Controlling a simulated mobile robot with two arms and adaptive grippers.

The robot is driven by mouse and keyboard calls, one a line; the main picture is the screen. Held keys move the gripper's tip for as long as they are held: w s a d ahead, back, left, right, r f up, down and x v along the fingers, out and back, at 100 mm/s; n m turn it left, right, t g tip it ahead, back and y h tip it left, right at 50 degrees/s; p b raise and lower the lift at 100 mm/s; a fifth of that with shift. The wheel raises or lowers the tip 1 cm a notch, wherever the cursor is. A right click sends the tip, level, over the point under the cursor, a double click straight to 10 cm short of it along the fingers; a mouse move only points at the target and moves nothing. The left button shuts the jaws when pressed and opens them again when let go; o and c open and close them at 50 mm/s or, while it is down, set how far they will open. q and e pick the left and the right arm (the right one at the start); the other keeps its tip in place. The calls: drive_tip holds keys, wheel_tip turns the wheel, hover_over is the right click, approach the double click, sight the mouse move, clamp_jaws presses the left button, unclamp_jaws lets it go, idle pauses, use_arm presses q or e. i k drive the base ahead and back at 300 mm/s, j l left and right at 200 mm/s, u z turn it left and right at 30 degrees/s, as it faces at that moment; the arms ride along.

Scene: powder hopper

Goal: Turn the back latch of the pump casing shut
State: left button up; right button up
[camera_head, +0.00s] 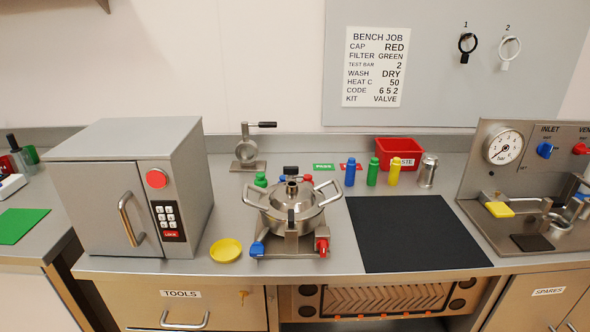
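The pump casing (291,222) is a round steel body with a loop handle on each side. It stands on a steel base near the bench's front edge. A black piece (290,170) sticks up at its back, behind the central neck, and looks like the back latch. Whether it is open or shut cannot be told at this size. A blue piece (257,248) is at the front left of the base and a red piece (321,246) at the front right. The lid and neck hide part of the back. Neither of my grippers is in view.
A grey oven-like box (145,180) stands to the left, with a yellow dish (226,250) between. A black mat (410,235) lies clear to the right. Blue (350,172), green (373,172) and yellow (394,172) bottles and a red bin (400,148) are behind.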

sight(291, 171)
drive_tip(key=i+l, duration=0.15)
drive_tip(key=l, duration=0.15)
drive_tip(key=i+l, duration=0.15)
drive_tip(key=i+l+u, duration=0.1)
drive_tip(key=l+u, duration=0.25)
drive_tip(key=i+l+u, duration=0.1)
drive_tip(key=u, duration=0.25)
drive_tip(key=l+u, duration=0.35)
